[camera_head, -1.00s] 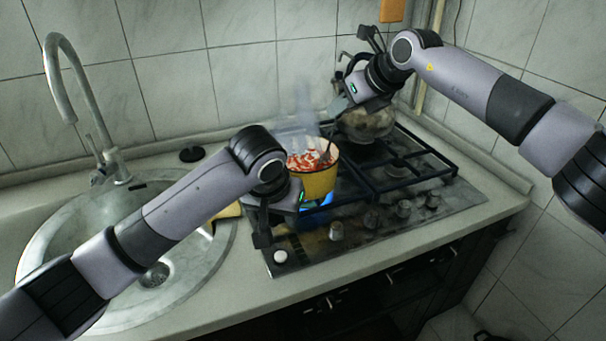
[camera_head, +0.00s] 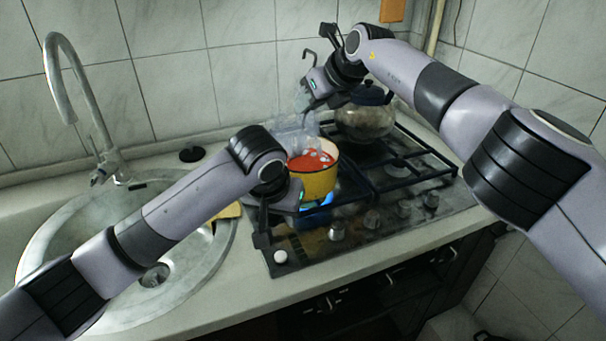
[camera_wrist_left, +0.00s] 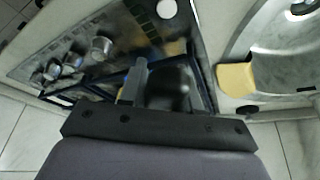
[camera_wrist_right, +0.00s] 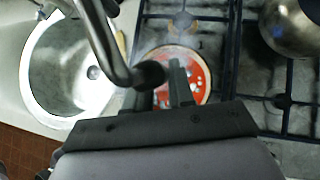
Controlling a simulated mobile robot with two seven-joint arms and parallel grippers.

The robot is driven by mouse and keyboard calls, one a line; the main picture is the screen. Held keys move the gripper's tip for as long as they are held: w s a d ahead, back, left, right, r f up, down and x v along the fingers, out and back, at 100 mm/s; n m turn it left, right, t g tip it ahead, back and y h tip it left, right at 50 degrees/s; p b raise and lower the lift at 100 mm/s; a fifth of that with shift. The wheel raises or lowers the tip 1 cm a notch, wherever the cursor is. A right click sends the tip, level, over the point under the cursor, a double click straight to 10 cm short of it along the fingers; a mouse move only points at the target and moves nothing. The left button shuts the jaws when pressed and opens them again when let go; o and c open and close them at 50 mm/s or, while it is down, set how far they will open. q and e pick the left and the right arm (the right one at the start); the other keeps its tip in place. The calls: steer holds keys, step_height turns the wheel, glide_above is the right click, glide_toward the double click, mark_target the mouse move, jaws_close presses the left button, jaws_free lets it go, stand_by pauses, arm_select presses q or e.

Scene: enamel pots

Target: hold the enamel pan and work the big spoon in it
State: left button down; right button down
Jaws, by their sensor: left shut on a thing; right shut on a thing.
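The yellow enamel pan (camera_head: 316,182), with red contents and pale bits, sits on the hob over a blue flame. My left gripper (camera_head: 284,203) is at its near left side, shut on the pan, with the grip itself mostly hidden by the wrist. My right gripper (camera_head: 308,98) is above and behind the pan, shut on the big spoon, whose hooked handle end (camera_head: 308,57) sticks up. In the right wrist view its dark curved handle (camera_wrist_right: 112,55) runs into the jaws, above the red contents (camera_wrist_right: 186,68). The spoon's bowl is unclear in the steam.
Raised grates (camera_head: 412,180) and front knobs (camera_head: 372,219) surround the pan. The sink (camera_head: 100,292) with its tall tap lies left, with a yellow sponge (camera_head: 230,211) by its rim.

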steer(key=shift+r, duration=0.1)
steer(key=s+d, duration=0.4)
steer(key=s, duration=0.1)
steer(key=shift+s+d, duration=0.15)
steer(key=shift+s, duration=0.25)
stand_by(0.8)
steer(key=shift+w, duration=0.1)
steer(key=w+a+r, duration=0.1)
steer(key=w+r, duration=0.2)
steer(key=r, duration=0.9)
steer(key=shift+w+a, duration=0.15)
steer(key=shift+w, duration=0.1)
stand_by(0.3)
steer(key=shift+f, duration=0.1)
stand_by(0.4)
